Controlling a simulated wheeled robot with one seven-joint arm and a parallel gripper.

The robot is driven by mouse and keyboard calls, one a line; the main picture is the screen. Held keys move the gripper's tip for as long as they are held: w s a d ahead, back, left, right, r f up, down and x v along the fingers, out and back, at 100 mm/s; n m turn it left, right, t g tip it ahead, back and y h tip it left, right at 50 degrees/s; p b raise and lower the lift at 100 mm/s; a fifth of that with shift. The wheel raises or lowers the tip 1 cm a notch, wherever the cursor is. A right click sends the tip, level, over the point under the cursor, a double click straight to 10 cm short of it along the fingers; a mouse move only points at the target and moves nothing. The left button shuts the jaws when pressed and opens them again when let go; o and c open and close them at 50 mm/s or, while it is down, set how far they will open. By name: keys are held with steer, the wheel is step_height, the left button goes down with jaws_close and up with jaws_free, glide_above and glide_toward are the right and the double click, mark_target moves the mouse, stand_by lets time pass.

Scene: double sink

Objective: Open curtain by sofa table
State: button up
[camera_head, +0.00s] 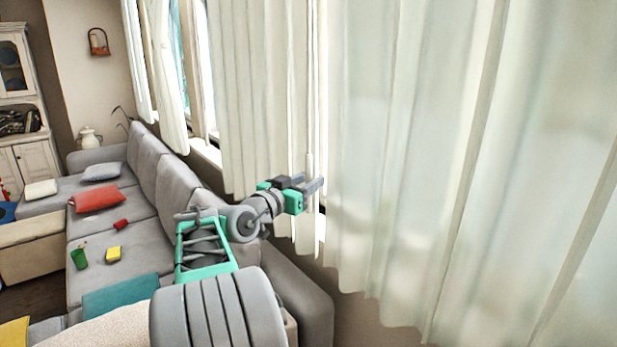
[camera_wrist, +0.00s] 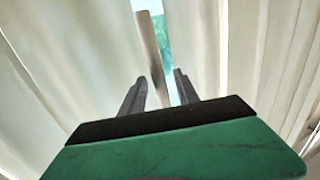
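A pale, nearly see-through curtain (camera_head: 450,150) hangs over the right half of the head view. Another cream curtain (camera_head: 262,90) hangs left of it, with a narrow bright gap between them. A slim upright bar (camera_head: 309,165), perhaps a curtain handle, hangs at that gap. My gripper (camera_head: 317,185) is at the bar, its fingers pointing at the gap. In the wrist view the two dark fingers (camera_wrist: 160,84) stand apart, with the bar (camera_wrist: 150,45) between them. The bar does not clearly touch both fingers. I cannot make out a sofa table.
A grey sofa (camera_head: 165,180) runs along the window wall, left of and below my arm. It holds a red cushion (camera_head: 97,198), a teal cushion (camera_head: 120,297) and small items. A footstool (camera_head: 35,250) and white cabinet (camera_head: 25,130) stand at left.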

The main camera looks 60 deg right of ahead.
steer(key=shift+d, duration=0.25)
steer(key=shift+c, duration=0.5)
jaws_close()
stand_by(0.8)
